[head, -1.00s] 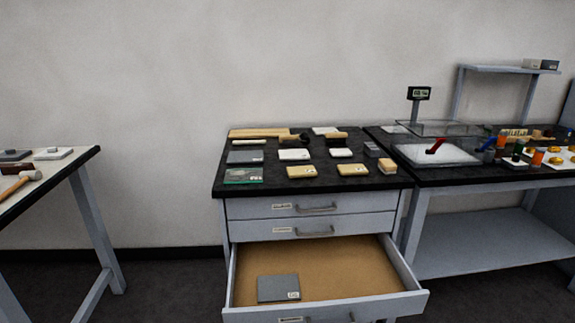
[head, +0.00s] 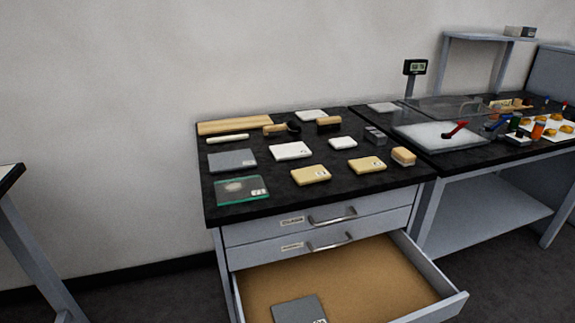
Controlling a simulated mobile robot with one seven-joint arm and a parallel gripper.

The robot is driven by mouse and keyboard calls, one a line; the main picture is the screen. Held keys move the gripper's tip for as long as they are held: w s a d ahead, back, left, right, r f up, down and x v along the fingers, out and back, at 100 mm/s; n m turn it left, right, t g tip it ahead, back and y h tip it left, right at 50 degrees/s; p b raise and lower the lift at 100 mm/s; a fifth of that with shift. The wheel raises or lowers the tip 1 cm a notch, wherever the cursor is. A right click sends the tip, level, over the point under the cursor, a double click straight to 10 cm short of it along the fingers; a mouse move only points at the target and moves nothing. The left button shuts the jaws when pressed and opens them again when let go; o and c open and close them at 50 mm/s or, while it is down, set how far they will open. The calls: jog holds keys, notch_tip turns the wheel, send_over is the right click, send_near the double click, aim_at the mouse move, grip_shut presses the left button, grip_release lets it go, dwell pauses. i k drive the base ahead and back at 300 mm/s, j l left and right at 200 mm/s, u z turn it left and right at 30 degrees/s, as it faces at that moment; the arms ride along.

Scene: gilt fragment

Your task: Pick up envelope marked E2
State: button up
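Two tan envelope-like packets lie flat on the black top of the drawer cabinet: a left packet (head: 308,175) and a right packet (head: 364,166). Each has a small white label near its lower right corner. The labels are too small to read, so I cannot tell which one is marked E2. A grey flat piece (head: 296,308) with a label lies in the open drawer (head: 262,283), cut off by the lower picture edge. My gripper is not in view.
Around the packets lie a green-edged glass plate (head: 236,191), a grey slab (head: 232,160), a white block (head: 291,151) and a wood-topped block (head: 404,156). The open drawer juts out in front. A second bench (head: 500,203) stands at right, a table (head: 10,178) at left.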

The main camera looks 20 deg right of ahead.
aim_at(313, 174)
jog(key=i+j+z, duration=0.15)
jog(key=i+j, duration=0.65)
jog(key=z, duration=1.05)
jog(key=j, duration=0.05)
